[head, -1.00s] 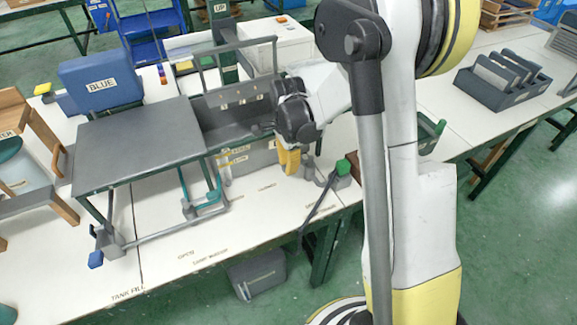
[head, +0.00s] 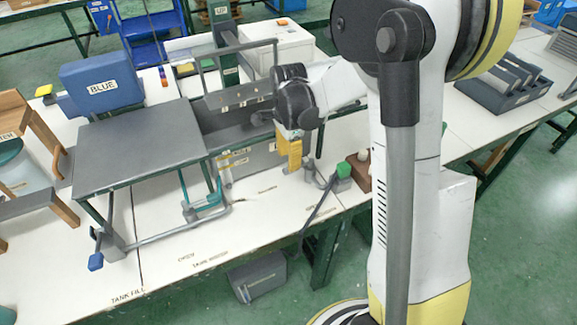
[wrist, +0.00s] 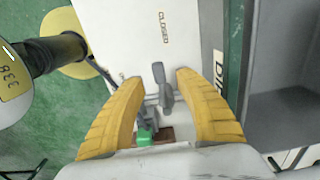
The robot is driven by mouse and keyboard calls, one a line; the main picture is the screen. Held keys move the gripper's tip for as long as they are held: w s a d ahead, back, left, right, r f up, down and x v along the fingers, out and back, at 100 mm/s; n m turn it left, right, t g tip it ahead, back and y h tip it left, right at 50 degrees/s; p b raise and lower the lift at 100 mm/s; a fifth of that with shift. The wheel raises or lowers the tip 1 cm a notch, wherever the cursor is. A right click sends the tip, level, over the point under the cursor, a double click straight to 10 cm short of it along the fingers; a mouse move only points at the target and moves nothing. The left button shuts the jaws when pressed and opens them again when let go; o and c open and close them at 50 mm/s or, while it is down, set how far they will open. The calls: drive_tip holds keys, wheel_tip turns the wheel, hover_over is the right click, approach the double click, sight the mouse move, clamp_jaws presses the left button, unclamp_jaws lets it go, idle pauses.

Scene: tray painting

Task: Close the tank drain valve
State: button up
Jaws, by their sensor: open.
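A small grey valve with a lever (wrist: 164,88) shows between my fingers in the wrist view, lying along the gap and touching neither finger as far as I can see. A grey upright fitting (head: 310,168), likely the same valve, stands by the bench's front edge in the head view. My gripper (wrist: 158,77) is open and empty, its yellow fingers on either side of the lever. In the head view my gripper (head: 291,150) hangs just left of the fitting. A "CLOSED" label (wrist: 163,28) is on the white bench top beyond the lever.
A green-capped fitting (head: 343,170) with a dark hose stands right of the valve, beside a brown block (head: 360,176). The grey tank rig (head: 140,145) fills the bench to the left. The white bench front (head: 240,215) is mostly clear.

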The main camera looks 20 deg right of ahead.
wheel_tip(320, 180, up, 8)
idle(0.5)
drive_tip(key=s+a+r+n+t, duration=0.2)
drive_tip(key=s+r+n+t, duration=0.1)
drive_tip(key=s+n, duration=0.6)
drive_tip(key=s+a+r+n+t, duration=0.3)
drive_tip(key=s+r+n+t, duration=0.1)
drive_tip(key=s+n, duration=0.4)
drive_tip(key=shift+s+a+n, duration=0.25)
drive_tip(key=shift+s+n, duration=0.15)
drive_tip(key=shift+s, duration=0.25)
drive_tip(key=shift+r, duration=0.1)
